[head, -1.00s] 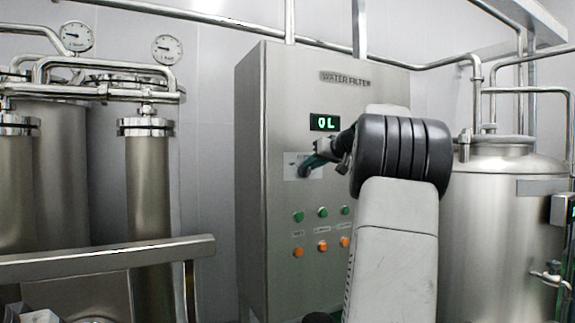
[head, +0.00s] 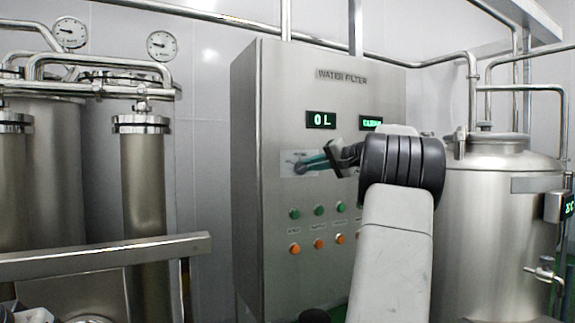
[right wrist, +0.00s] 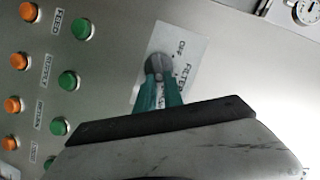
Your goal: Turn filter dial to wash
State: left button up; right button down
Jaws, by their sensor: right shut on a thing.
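The water filter cabinet (head: 330,100) stands in the middle of the head view. The filter dial, a grey knob on a white label plate (head: 288,167), sits on its front below the "0 L" display (head: 321,120). In the right wrist view the dial (right wrist: 159,63) shows between green fingertips, on a plate lettered "FILTER" with "OFF" readable; other lettering is hidden or blurred. My right gripper (head: 305,164) reaches in from the right and is shut on the dial; it also shows in the right wrist view (right wrist: 158,78). My left gripper is not in view.
Green buttons (head: 319,210) and orange buttons (head: 319,243) sit below the dial. A second green display (head: 371,123) is partly beside my arm. A steel tank (head: 495,220) stands at right; filter columns (head: 145,180) and a steel rail (head: 105,259) are at left.

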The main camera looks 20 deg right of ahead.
jog(key=shift+f, duration=0.15)
jog(key=shift+m, duration=0.3)
jog(key=c, duration=1.5)
grip_release()
jog(key=shift+d, duration=0.1)
jog(key=shift+o, duration=0.2)
jog(key=v, duration=0.7)
jog(key=shift+s, duration=0.4)
jog(key=shift+d, duration=0.15)
